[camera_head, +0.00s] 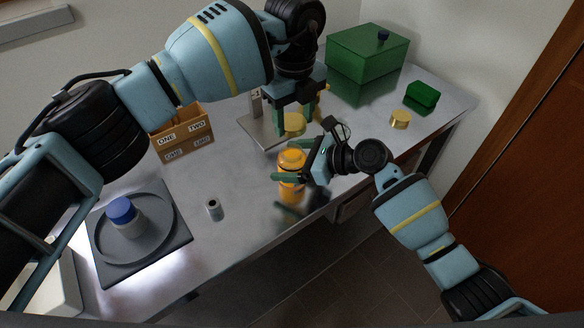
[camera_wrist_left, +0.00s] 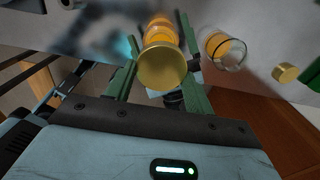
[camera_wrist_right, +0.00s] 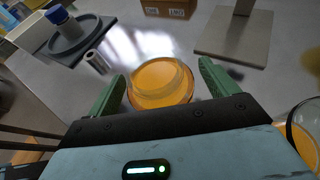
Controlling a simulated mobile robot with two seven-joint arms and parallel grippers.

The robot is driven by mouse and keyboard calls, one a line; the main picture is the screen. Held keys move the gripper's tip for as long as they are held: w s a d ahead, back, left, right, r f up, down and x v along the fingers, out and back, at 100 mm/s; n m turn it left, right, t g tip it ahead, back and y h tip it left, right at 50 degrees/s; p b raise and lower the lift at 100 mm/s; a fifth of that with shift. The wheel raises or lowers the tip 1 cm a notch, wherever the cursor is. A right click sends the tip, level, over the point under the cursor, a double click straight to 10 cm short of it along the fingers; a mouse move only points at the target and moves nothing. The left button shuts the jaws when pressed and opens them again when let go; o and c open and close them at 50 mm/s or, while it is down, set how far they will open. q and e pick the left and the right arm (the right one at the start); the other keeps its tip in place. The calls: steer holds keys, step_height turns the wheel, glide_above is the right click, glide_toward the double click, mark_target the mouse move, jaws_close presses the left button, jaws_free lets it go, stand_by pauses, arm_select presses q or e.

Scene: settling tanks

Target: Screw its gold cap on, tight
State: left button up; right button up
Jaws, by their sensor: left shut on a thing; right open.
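An orange jar (camera_head: 291,163) stands upright near the table's front edge. My left gripper (camera_head: 296,118) is shut on a gold cap (camera_head: 294,124), held above and apart from the jar in the head view. In the left wrist view the cap (camera_wrist_left: 163,68) sits between the green fingers, with orange showing beyond it. My right gripper (camera_head: 286,163) is open, its fingers on either side of the jar. In the right wrist view the jar (camera_wrist_right: 160,83) lies between the fingers; whether they touch it I cannot tell. A second gold cap (camera_head: 400,119) rests on the table at right.
A clear glass vessel with orange contents (camera_wrist_left: 226,50) stands close by. A metal stand (camera_wrist_right: 232,38) is behind the jar. Green boxes (camera_head: 367,55) are at the back right, a labelled wooden box (camera_head: 183,134) at left. A dark round tray (camera_head: 108,250) holds a blue-capped bottle (camera_head: 123,212).

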steer(key=shift+c, duration=0.4)
steer(key=c, duration=1.4)
arm_select(q)
glide_above(294, 153)
steer(key=shift+f, duration=2.5)
steer(key=shift+f, duration=0.85)
steer(key=shift+f, duration=0.6)
steer(key=o, duration=0.6)
arm_select(e)
jaws_close()
arm_select(q)
steer(key=o, duration=0.3)
arm_select(e)
steer(key=shift+s, duration=0.1)
